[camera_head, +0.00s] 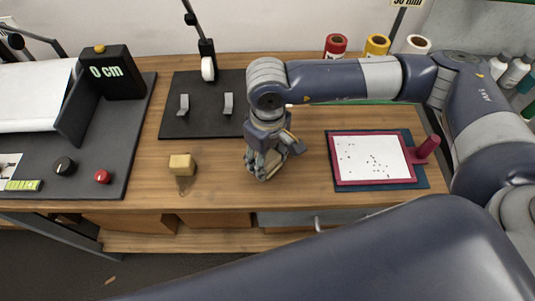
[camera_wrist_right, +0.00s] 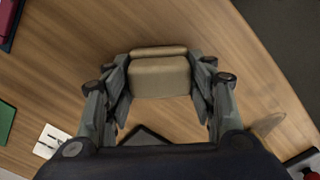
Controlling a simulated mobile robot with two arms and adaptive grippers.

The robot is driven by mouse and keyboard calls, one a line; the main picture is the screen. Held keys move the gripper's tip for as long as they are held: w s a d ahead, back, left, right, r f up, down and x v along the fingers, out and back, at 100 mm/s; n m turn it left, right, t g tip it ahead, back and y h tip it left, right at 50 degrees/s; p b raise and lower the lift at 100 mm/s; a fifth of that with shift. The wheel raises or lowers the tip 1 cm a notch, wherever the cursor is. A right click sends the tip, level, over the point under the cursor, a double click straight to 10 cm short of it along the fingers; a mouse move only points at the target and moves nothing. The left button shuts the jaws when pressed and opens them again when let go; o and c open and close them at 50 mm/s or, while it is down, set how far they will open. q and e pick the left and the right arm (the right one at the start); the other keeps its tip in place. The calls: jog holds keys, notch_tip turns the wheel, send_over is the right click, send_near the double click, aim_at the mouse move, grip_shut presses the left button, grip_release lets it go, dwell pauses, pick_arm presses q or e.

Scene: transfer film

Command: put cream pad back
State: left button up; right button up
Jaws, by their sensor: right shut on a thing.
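My right gripper (camera_head: 263,168) points down over the middle of the wooden table, left of the framed screen. In the right wrist view, its fingers (camera_wrist_right: 160,88) are shut on a cream pad (camera_wrist_right: 160,80), a beige block with a thinner strip along its far side. In the head view the fingers mostly hide this pad. I cannot tell whether it touches the table. My left gripper is not in view.
A black mat (camera_head: 180,125) with two grey uprights lies behind the gripper to the left. A red-framed screen (camera_head: 373,185) with a handle lies on a dark blue mat at right. A dark station with a "0 cm" block (camera_head: 118,73) is at left. Tape rolls (camera_head: 377,46) stand behind.

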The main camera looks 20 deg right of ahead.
jog(key=shift+f+b, duration=0.2)
jog(key=shift+b, duration=0.1)
jog(key=o, duration=1)
jog(key=shift+r, duration=0.1)
jog(key=shift+r+p, duration=0.2)
jog(key=shift+p, duration=0.2)
jog(key=shift+r, duration=0.35)
notch_tip(320, 180, up, 11)
jog(key=b, duration=0.2)
jog(key=shift+r, duration=0.1)
